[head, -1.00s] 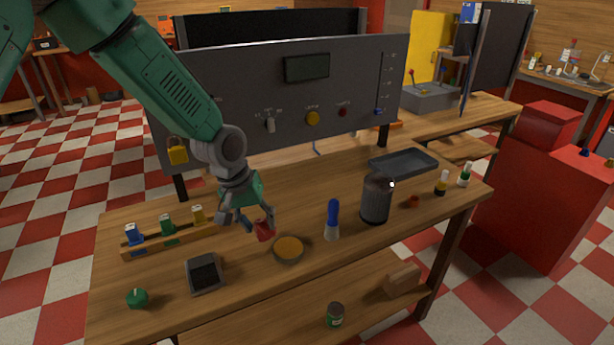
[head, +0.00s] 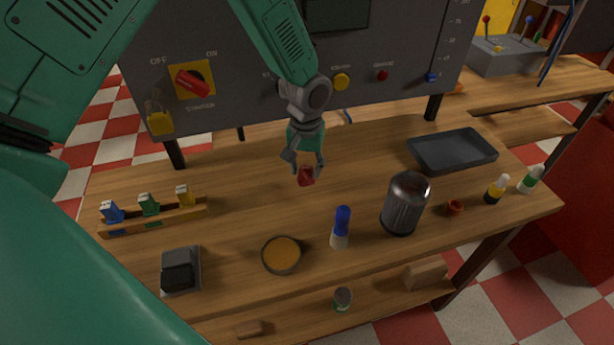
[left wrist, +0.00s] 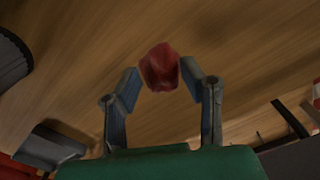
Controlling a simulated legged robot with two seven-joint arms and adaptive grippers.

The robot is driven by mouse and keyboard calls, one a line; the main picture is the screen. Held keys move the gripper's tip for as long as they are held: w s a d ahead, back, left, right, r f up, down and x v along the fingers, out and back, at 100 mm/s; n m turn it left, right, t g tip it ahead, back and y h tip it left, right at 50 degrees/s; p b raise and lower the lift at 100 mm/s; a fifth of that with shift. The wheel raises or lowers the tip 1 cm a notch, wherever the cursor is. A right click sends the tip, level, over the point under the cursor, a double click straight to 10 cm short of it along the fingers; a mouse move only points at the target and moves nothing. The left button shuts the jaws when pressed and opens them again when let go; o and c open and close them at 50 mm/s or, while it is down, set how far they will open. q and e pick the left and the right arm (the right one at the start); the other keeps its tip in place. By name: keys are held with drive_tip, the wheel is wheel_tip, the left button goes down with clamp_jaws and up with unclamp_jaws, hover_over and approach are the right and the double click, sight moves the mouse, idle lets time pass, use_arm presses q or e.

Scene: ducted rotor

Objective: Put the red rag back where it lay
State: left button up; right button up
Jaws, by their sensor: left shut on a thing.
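The red rag (head: 306,176) is a small crumpled red bundle. My left gripper (head: 303,163) points down and is shut on it, over the back middle of the wooden workbench (head: 240,222). In the left wrist view the rag (left wrist: 160,67) sits between the fingertips of my left gripper (left wrist: 160,80), with bare wood behind it. I cannot tell whether the rag touches the bench top. My right gripper is not in view.
A dark tray (head: 452,151) lies back right, a wooden rack (head: 155,217) left. The grey control panel (head: 230,95) rises behind. Bench around the rag is clear.

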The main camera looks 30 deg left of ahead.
sight(305, 179)
use_arm(q)
drive_tip(key=f, duration=0.4)
drive_tip(key=shift+s+a, duration=0.1)
drive_tip(key=shift+a, duration=0.3)
drive_tip(key=shift+d+r, duration=0.1)
drive_tip(key=o, duration=0.8)
drive_tip(key=shift+d, duration=0.1)
drive_tip(key=o, duration=0.4)
drive_tip(key=shift+d, duration=0.1)
drive_tip(key=shift+c, duration=0.2)
wheel_tip(305, 179, up, 12)
